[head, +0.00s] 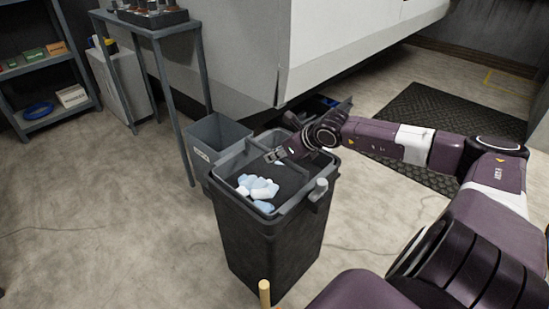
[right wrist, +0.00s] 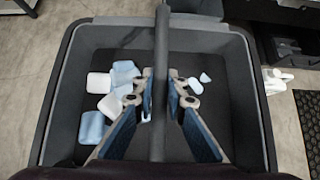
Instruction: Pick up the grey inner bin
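The grey inner bin (head: 231,166) sits inside a tall black outer bin (head: 262,241), with its rim near the outer rim. It also shows from above in the right wrist view (right wrist: 240,95). Light blue and white crumpled pieces (head: 258,187) lie in it. A dark bar (right wrist: 161,40) crosses its opening. My right gripper (head: 272,157) reaches in over the bin from the right. In the right wrist view its fingers (right wrist: 161,80) lie close along both sides of the bar and look shut on it. My left gripper is not in view.
An open grey bin (head: 215,135) stands just behind the black bin. A tall narrow table (head: 150,27) and a shelf (head: 45,60) stand at the left. A large pale cabinet (head: 235,45) is behind. A dark mat (head: 440,125) lies at the right. The floor at the front left is clear.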

